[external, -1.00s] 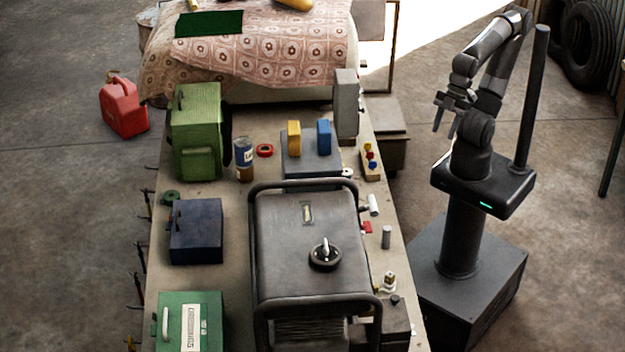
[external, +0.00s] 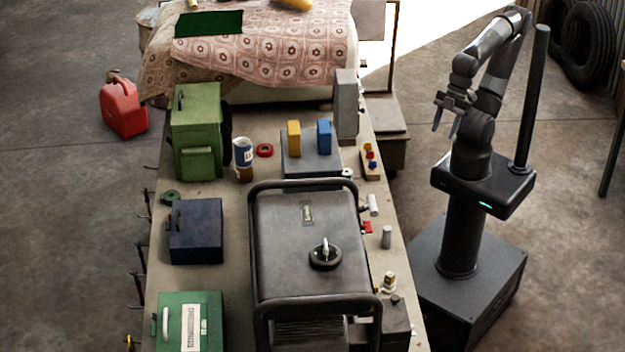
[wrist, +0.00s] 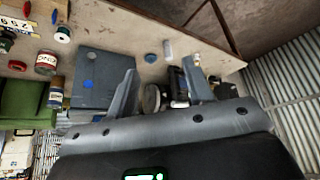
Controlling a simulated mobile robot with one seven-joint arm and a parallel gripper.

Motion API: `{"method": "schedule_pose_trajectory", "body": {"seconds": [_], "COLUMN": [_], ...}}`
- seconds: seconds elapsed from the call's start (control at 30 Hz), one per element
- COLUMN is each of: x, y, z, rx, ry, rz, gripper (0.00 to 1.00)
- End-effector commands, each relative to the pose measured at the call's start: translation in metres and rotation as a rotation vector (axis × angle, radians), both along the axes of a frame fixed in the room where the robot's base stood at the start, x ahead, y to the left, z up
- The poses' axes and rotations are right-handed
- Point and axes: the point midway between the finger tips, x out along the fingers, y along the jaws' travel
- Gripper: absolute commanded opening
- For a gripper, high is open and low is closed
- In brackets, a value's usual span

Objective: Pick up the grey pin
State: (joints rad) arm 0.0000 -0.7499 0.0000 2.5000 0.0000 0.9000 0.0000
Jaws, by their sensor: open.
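The grey pin (external: 386,236) is a small upright grey cylinder near the right edge of the workbench (external: 225,277) in the external view, to the right of the large dark generator-like machine. My gripper (external: 444,112) is raised beyond the bench's right edge, well away from the pin and touching nothing. In the wrist view my gripper (wrist: 160,70) has its two fingers spread wide with nothing held between them. A small pale cylinder (wrist: 167,49) shows beyond the fingers there; I cannot tell whether it is the pin.
The dark machine (external: 305,235) with a tube frame stands left of the pin. A white-headed item (external: 373,205), a red block (external: 367,227) and a brass-coloured fitting (external: 389,280) are near the pin. Green box (external: 198,130) and dark blue box (external: 196,231) stand farther left.

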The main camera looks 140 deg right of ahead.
Motion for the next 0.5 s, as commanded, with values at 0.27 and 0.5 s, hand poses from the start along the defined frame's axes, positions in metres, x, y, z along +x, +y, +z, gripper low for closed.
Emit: {"method": "schedule_pose_trajectory", "body": {"seconds": [0.27, 0.5], "x": [0.001, 0.033], "y": [0.000, 0.000], "z": [0.000, 0.003], "rx": [0.000, 0.005], "ry": [0.002, 0.061], "rz": [0.000, -0.009], "gripper": [0.50, 0.50]}}
